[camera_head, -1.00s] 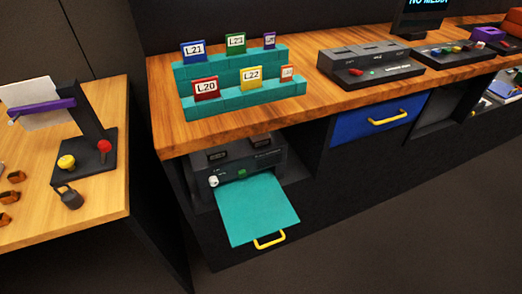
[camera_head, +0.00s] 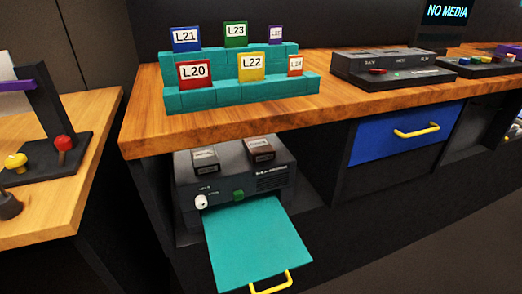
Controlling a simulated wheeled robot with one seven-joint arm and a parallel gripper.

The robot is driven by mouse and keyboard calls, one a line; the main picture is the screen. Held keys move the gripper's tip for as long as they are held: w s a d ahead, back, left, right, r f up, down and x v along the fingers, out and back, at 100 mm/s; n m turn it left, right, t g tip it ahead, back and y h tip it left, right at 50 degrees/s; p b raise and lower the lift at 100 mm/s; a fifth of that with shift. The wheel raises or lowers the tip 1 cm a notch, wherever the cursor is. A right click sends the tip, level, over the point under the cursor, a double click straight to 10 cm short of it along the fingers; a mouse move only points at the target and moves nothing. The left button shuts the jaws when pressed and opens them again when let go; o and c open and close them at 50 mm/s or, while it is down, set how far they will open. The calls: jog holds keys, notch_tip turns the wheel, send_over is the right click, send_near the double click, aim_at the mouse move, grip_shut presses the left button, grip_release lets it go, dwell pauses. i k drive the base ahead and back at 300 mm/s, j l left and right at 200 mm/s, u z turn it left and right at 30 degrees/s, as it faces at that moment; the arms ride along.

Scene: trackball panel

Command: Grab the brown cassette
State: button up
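A dark brown block with a pale label, which looks like the brown cassette (camera_head: 261,149), stands in the top of a dark grey machine (camera_head: 262,180) on the shelf under the wooden counter. My gripper is not in view.
A teal tray (camera_head: 255,240) with a yellow handle (camera_head: 272,283) juts out in front of the machine. The wooden counter (camera_head: 145,125) overhangs it, bearing a teal stepped rack (camera_head: 215,95) with several coloured labelled cassettes. A blue drawer (camera_head: 385,137) is at right.

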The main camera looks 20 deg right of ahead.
aim_at(259, 149)
jog(key=i+l+u, duration=0.15)
jog(key=l, duration=0.2)
jog(key=i+l+u, duration=0.15)
jog(key=l, duration=0.2)
jog(key=i+l+u, duration=0.15)
jog(key=l, duration=0.2)
jog(key=i+l+u, duration=0.1)
jog(key=l, duration=0.25)
jog(key=u, duration=1.1)
